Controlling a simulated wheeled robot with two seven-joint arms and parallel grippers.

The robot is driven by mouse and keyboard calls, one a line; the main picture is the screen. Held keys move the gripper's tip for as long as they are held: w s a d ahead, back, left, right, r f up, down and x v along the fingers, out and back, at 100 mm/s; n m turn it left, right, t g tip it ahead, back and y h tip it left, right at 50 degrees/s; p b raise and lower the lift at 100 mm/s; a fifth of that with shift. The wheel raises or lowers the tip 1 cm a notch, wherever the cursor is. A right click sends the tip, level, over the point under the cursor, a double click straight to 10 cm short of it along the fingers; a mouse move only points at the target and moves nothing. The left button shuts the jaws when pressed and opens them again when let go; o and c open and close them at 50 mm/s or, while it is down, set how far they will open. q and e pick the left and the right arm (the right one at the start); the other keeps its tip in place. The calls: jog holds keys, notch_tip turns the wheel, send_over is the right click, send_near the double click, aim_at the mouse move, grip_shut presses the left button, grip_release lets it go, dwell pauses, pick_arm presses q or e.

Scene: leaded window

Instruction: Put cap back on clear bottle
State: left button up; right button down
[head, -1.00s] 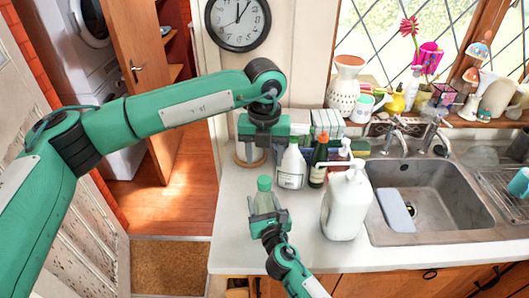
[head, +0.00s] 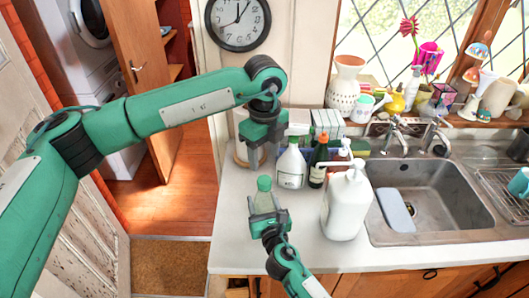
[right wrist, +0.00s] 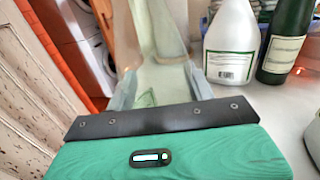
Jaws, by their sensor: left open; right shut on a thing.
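The clear bottle (head: 262,204) stands upright near the counter's front left, with a pale green upper part; I cannot tell whether that is a cap or tinted neck. My right gripper (head: 268,218) is shut around its body. In the right wrist view the see-through bottle (right wrist: 165,75) is between the fingers (right wrist: 160,88). My left gripper (head: 263,155) is open, fingers pointing down, above and behind the bottle's top and apart from it. No separate loose cap can be made out.
A white bottle (head: 291,170), a dark green bottle (head: 318,165) and a large white pump bottle (head: 345,208) stand close on the right. The sink (head: 440,200) lies further right. The counter (head: 230,225) left of the clear bottle is bare.

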aim_at(264, 179)
pick_arm(q)
jog(key=shift+f, duration=4.05)
jog(key=c, duration=1)
